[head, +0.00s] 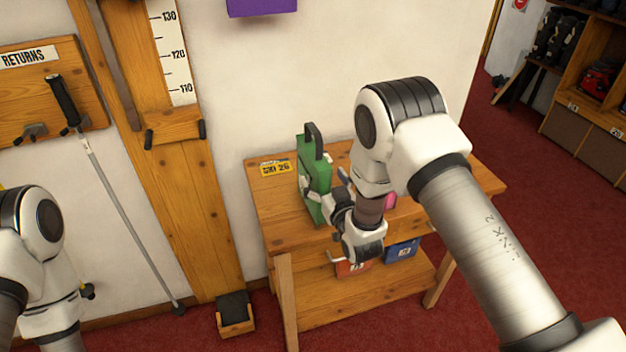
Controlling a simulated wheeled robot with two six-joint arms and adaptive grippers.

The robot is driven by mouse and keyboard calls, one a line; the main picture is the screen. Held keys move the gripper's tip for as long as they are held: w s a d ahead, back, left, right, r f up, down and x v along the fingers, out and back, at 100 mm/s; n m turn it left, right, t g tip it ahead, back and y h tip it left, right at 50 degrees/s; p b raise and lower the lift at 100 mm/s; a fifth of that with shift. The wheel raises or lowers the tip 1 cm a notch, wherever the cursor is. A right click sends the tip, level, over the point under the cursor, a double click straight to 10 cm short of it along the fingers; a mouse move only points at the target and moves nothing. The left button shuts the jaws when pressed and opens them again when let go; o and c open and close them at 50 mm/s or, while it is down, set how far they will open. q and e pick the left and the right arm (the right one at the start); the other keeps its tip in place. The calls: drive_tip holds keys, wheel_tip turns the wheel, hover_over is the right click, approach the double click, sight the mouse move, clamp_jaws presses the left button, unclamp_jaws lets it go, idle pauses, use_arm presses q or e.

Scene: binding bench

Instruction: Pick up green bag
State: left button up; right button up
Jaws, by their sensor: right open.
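The green bag (312,190) stands upright on the top of a wooden table (275,200), near its left end. A dark handle sticks up from it. My right gripper (338,214) is open just to the right of the bag, close to its lower side. Whether it touches the bag I cannot tell. My right wrist hides part of the table top behind it. Of my left arm only links show at the left edge; its gripper is out of view.
A yellow label (275,168) lies left of the bag. A pink item (390,201) is partly hidden behind my wrist. Orange and blue boxes (402,250) sit on the lower shelf. A pole (125,200) leans on the wall at left. Red carpet is free at right.

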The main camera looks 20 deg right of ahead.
drive_tip(key=w+p, duration=0.1)
drive_tip(key=w, duration=0.3)
drive_tip(key=shift+w+d+p, duration=0.15)
drive_tip(key=shift+w+p, duration=0.1)
drive_tip(key=shift+p, duration=0.1)
drive_tip(key=shift+a+r, duration=0.1)
drive_tip(key=shift+a, duration=0.2)
drive_tip(key=shift+d, duration=0.15)
clamp_jaws()
